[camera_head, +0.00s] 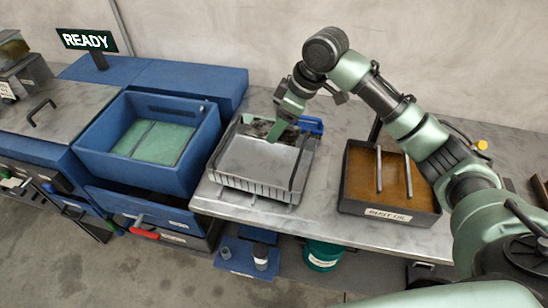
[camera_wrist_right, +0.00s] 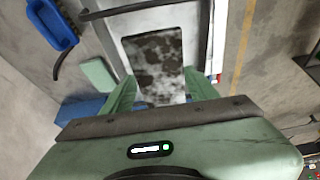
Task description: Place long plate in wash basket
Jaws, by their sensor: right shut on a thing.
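The wash basket (camera_head: 250,190) is a pale grey tray with ribbed sides and a dark wire handle, on the metal bench in the head view. A plate with dark mottled stains (camera_wrist_right: 155,55) lies between my right fingers in the wrist view, over the basket's pale inside. In the head view its dark patch (camera_head: 258,127) shows at the basket's back end. My right gripper (camera_head: 276,130) points down there and is shut on the plate; both fingers (camera_wrist_right: 160,80) flank it. Whether the plate touches the basket floor, I cannot tell. My left gripper is out of view.
A blue bin (camera_head: 92,158) with a green bottom stands left of the basket. A dark oil tray (camera_head: 390,213) with a brown inside and two bars sits to the right. A blue item (camera_head: 311,124) lies behind the basket. Bare bench lies between basket and oil tray.

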